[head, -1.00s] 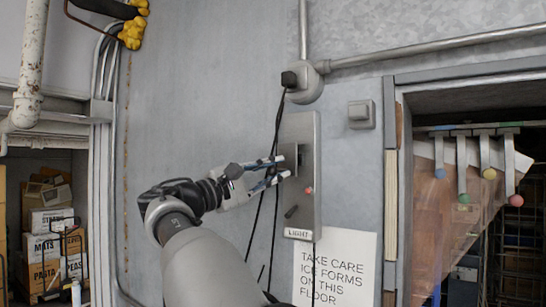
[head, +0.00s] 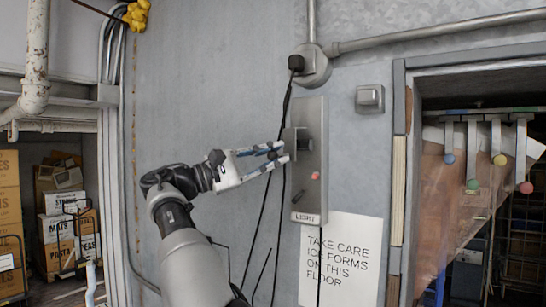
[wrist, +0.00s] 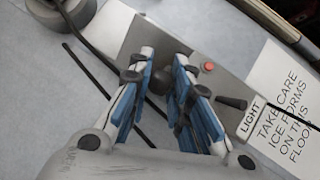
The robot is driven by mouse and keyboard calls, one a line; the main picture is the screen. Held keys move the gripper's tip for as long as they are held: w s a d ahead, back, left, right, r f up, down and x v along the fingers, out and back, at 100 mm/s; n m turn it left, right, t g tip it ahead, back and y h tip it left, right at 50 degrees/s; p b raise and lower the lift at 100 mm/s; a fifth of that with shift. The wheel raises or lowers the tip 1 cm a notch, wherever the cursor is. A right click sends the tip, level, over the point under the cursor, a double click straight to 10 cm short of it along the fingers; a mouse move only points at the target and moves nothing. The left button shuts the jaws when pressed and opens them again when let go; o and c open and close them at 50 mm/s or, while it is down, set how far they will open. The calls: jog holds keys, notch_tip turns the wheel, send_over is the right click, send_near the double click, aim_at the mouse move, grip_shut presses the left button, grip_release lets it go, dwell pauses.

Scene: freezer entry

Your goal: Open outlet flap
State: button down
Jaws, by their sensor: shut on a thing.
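A tall grey metal panel (head: 311,190) is mounted on the wall. In its upper part is the outlet, with a dark part (head: 303,140) and a small grey flap (head: 289,138) standing at its left side. My gripper (head: 284,151) reaches in from the left, with its fingertips at the flap. In the wrist view my gripper (wrist: 163,68) has its blue-padded fingers on either side of a dark rounded piece (wrist: 157,80) on the panel. The fingers partly hide the flap and the exact grip.
Below the outlet are a red button (head: 315,176) and a dark lever above a LIGHT label (head: 306,218). Black cords (head: 284,185) hang beside the fingers. A floor-ice warning sign (head: 342,258) is lower right. A doorway with hanging coloured balls (head: 472,184) is at right.

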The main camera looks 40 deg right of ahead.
jog(key=shift+w+f, duration=0.1)
jog(key=shift+f, duration=0.05)
dwell(0.5)
jog(key=c, duration=1.4)
grip_release()
jog(key=shift+r, duration=0.2)
